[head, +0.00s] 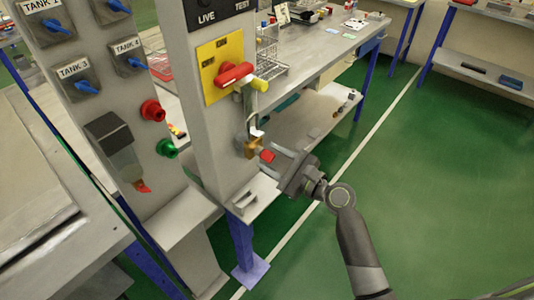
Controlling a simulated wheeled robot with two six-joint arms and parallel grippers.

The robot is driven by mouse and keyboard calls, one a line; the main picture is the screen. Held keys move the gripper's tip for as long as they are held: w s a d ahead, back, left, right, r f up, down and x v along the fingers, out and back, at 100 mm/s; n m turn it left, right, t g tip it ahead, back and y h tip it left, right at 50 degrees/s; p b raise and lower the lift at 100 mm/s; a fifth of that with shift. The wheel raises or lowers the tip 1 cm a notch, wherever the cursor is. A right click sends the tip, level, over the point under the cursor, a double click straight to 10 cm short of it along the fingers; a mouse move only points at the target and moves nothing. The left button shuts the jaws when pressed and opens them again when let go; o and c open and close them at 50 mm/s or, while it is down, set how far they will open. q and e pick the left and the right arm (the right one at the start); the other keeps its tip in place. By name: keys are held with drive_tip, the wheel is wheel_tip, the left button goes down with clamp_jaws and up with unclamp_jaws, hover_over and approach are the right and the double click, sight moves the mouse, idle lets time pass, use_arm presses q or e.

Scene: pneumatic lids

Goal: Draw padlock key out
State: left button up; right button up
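A brass padlock (253,148) hangs below the yellow plate (222,66) on the grey post, near the middle of the head view. A key with a red head (267,156) sticks out of it toward the lower right. My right gripper (270,161) comes from the lower right. Its two fingers are apart, one above and one below the red key head, with the tips close to it. I cannot tell whether they touch the key. My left gripper is not in view.
A red and yellow handle (239,75) sits on the yellow plate above the padlock. To the left, a grey panel (95,100) carries blue valve knobs, a red button (153,110) and a green one (167,148). A workbench (325,40) stands behind. Green floor to the right is clear.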

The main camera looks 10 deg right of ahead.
clamp_jaws()
drive_tip(key=shift+s+d, duration=0.2)
drive_tip(key=shift+s+d, duration=0.4)
drive_tip(key=shift+s, duration=0.1)
drive_tip(key=shift+s, duration=0.1)
drive_tip(key=shift+s+d, duration=0.3)
drive_tip(key=s+d+r+p, duration=0.3)
drive_tip(key=s+r+p, duration=0.1)
drive_tip(key=r+p, duration=0.3)
drive_tip(key=shift+r+p, duration=0.25)
drive_tip(key=shift+p, duration=0.25)
idle(0.5)
